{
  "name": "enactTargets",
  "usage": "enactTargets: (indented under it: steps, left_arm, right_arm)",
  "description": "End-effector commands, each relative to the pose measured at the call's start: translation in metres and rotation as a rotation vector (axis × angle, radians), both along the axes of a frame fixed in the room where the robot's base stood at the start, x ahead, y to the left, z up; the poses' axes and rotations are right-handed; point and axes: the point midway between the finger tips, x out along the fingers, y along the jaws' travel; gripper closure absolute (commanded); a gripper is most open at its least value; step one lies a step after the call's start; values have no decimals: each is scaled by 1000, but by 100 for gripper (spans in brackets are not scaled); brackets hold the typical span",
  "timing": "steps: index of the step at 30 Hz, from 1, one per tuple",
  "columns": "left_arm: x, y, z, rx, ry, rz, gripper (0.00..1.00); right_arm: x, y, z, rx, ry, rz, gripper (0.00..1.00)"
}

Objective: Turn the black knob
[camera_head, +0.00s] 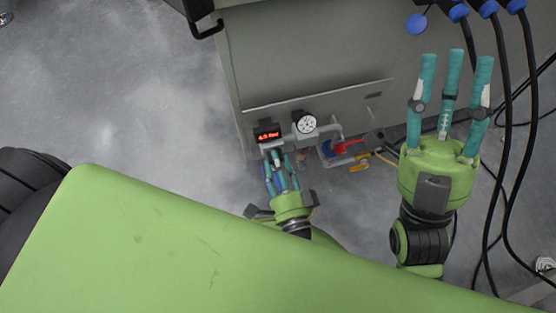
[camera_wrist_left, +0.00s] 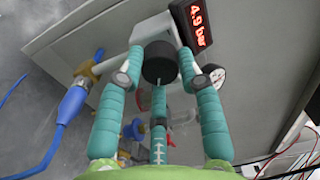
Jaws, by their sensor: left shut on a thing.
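The black knob (camera_wrist_left: 159,61) is in the left wrist view, below the pressure display. My left gripper (camera_head: 277,158) reaches the pipework on the grey cabinet's front. In the left wrist view its teal fingers stand around the knob, one on each side and one below, and it is shut on the knob. In the head view the fingers hide the knob. My right gripper (camera_head: 451,66) is raised at the right, its three fingers spread and straight, open and empty.
A red-lit display (camera_wrist_left: 200,25) reads 4.9 bar, with a round gauge (camera_head: 306,123) beside it. A red-handled valve (camera_head: 346,146) and a blue fitting (camera_wrist_left: 73,104) are close by. Black cables (camera_head: 503,120) hang at the right.

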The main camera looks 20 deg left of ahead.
Motion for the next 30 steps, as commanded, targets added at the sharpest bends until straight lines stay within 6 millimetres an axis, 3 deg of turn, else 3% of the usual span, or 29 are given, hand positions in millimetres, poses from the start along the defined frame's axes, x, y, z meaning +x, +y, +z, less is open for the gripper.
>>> enactTargets:
  steps: [19, 20, 21, 22, 30]
  left_arm:
    - [3, 0, 2, 45, 23, -2, 96]
    - [3, 0, 2, 45, 23, -2, 60]
    - [3, 0, 2, 45, 23, -2, 44]
    - [2, 0, 2, 45, 23, -2, 40]
    - [1, 0, 1, 44, 27, -1, 40]
  right_arm:
    - [2, 3, 1, -16, 27, 0, 60]
    - [2, 3, 1, -16, 27, 0, 60]
    - [2, 3, 1, -16, 27, 0, 60]
    - [2, 3, 1, -16, 27, 0, 60]
    - [2, 3, 0, -16, 28, 1, 60]
